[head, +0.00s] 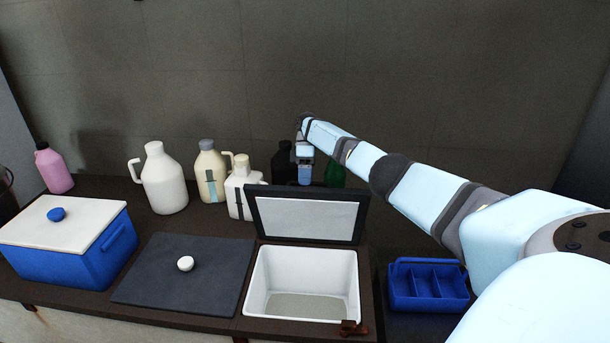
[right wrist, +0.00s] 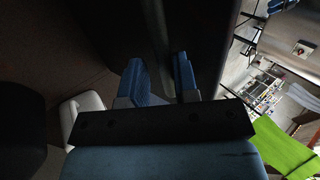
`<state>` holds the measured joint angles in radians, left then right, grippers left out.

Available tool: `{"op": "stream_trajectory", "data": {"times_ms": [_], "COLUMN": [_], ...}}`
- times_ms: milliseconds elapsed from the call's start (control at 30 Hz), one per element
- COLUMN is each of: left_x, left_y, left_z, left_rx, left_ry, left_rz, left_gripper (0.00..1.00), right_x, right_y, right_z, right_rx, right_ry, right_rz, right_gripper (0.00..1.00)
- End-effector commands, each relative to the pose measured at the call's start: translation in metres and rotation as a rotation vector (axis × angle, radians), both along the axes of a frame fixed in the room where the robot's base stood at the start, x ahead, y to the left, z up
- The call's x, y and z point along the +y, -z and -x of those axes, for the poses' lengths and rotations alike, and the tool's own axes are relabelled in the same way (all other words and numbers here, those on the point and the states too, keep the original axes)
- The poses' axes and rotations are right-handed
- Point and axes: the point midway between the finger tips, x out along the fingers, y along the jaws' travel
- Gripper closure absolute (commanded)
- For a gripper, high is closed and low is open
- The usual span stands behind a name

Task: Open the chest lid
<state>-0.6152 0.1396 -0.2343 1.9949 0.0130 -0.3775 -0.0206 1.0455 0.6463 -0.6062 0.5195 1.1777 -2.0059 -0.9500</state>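The chest (head: 352,282) is set into the counter, with a white inside that shows empty. Its dark-framed lid (head: 308,218) with a pale inner panel stands up at the rear edge, so the chest is open. My right gripper (head: 305,175) is above and behind the lid's top edge, pointing down. In the right wrist view its two blue fingers (right wrist: 158,72) are apart, with nothing clearly held between them. Whether it touches the lid cannot be told. My left gripper is not in view.
A dark flat panel with a white knob (head: 185,264) lies left of the chest. A blue cooler (head: 82,262) with a white lid stands far left. Several jugs, including a white one (head: 165,182), line the wall. A blue divided tray (head: 428,287) is at right.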

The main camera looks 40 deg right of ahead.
Motion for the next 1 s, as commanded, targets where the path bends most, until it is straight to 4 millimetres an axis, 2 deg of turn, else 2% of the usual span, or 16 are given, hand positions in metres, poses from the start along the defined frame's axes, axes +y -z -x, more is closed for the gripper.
{"op": "stream_trajectory", "data": {"times_ms": [33, 67, 867, 1000], "left_x": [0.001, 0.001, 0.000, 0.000], "left_y": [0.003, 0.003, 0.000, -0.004], "left_z": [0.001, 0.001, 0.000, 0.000], "left_rx": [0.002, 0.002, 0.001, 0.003], "left_ry": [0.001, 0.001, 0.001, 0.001], "left_rz": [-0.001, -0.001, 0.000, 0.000], "left_gripper": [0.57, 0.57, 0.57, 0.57], "right_x": [0.000, 0.000, -0.001, -0.001], "right_y": [0.006, 0.006, -0.002, -0.011], "right_z": [0.002, 0.001, 0.000, 0.000], "right_rx": [0.006, 0.006, -0.001, -0.001], "right_ry": [0.001, 0.002, 0.003, 0.003], "right_rz": [0.001, 0.001, -0.003, -0.001], "right_gripper": [0.65, 0.60, 0.60, 0.60]}}
